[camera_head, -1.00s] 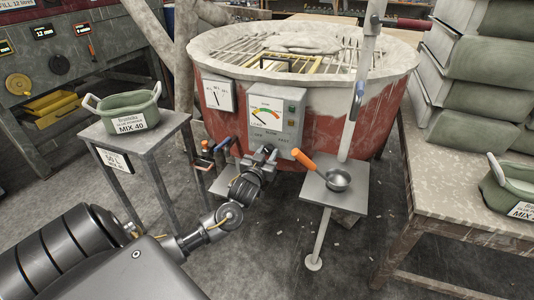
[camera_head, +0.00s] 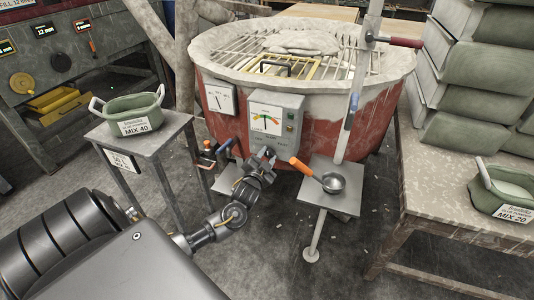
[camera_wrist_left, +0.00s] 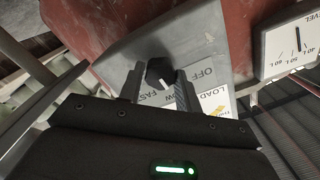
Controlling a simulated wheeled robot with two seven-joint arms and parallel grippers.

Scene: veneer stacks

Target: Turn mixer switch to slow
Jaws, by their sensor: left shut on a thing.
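The red mixer (camera_head: 225,128) has a grey control box (camera_head: 272,101) on its front, with a dial gauge and small buttons. My left gripper (camera_head: 266,153) is at the lower part of this box. In the left wrist view, the black switch knob (camera_wrist_left: 159,72) sits between the two fingers of my left gripper (camera_wrist_left: 160,86), which are shut on it. A short white mark on the knob faces the lower labels. OFF, a partly covered SLOW and FAST are printed around it. A finger hides part of SLOW, so the exact setting is hard to tell. My right gripper is not in view.
A small table holds a green MIX 40 tub (camera_head: 133,113) at the left. Clamps (camera_head: 213,154) sit left of the gripper.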

